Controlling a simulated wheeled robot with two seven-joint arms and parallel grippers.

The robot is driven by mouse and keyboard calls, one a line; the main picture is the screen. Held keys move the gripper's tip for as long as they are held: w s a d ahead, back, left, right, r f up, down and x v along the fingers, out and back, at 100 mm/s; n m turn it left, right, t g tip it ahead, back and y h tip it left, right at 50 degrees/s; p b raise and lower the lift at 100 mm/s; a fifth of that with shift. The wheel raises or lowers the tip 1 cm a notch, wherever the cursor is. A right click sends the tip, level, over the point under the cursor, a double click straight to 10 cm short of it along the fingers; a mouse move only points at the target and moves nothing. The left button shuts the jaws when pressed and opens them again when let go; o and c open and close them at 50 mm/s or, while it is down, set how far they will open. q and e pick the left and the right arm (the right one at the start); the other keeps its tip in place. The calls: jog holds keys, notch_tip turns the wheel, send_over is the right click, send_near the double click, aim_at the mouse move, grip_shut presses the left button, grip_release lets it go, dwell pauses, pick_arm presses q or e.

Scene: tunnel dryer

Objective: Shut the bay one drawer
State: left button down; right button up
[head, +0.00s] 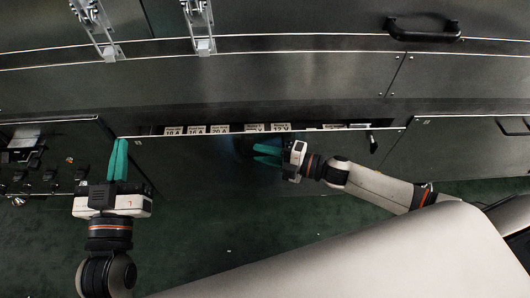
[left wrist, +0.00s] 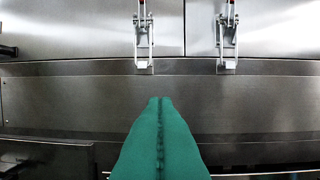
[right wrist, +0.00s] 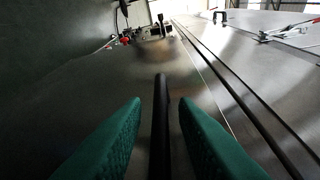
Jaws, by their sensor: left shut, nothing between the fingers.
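The drawer with a wide dark metal front (head: 200,165) stands a little open in the head view. A row of white labels (head: 220,129) shows in the gap behind its top edge. I cannot read its bay mark. My left gripper (head: 119,142) is shut and empty, at the drawer's left top corner; I cannot tell whether it touches. My right gripper (head: 257,155) is in front of the drawer front, its green fingers apart. In the right wrist view a black bar (right wrist: 161,120) runs between the open fingers, with gaps on both sides.
A panel with switches (head: 40,165) is at the left. Another front (head: 450,150) with a black handle (head: 513,126) is at the right. Above are metal latches (head: 200,30) and a black handle (head: 424,35). Dark green floor (head: 200,230) lies below.

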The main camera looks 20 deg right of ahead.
aim_at(274, 143)
grip_shut()
